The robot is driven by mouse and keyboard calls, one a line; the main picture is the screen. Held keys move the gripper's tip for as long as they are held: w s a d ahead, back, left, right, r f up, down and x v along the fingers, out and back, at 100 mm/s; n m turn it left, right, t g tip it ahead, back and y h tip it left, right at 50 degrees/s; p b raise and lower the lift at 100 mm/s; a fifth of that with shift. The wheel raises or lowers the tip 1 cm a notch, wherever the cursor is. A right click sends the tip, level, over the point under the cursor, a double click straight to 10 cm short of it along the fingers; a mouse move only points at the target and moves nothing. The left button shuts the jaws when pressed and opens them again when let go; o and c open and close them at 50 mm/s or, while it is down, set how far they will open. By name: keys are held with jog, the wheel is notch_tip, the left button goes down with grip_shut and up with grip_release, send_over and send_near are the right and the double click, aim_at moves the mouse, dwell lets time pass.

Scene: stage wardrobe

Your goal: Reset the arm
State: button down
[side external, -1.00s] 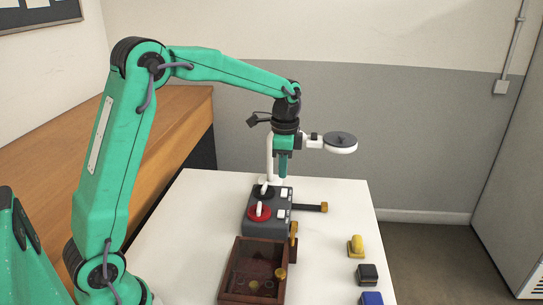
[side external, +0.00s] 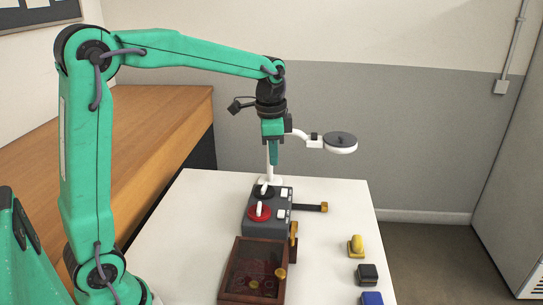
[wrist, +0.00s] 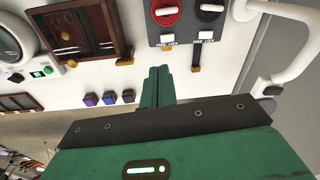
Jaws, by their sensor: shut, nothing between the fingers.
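My gripper (side external: 273,158) hangs pointing down above the far part of the white table, in front of the white post of a stand. Its green fingers are together and hold nothing. In the wrist view the shut fingers (wrist: 158,86) point toward the grey switch box. The arm is bent, with its elbow high at the upper left of the side view.
A grey box (side external: 254,222) with a red and a black dial stands below my gripper. A wooden tray (side external: 224,287) is nearer. A white stand (side external: 316,142) holds a dark disc. Yellow (side external: 356,245), black (side external: 367,274) and blue (side external: 371,298) blocks sit at right.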

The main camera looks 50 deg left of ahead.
jog(key=s+d+n+t, duration=0.2)
jog(key=s+n, duration=0.1)
jog(key=s, duration=0.7)
jog(key=s+d+r+n+t, duration=0.1)
jog(key=s+n, duration=0.3)
jog(key=s, duration=0.6)
jog(key=shift+d+t, duration=0.6)
jog(key=shift+t, duration=0.3)
jog(key=shift+s, duration=0.1)
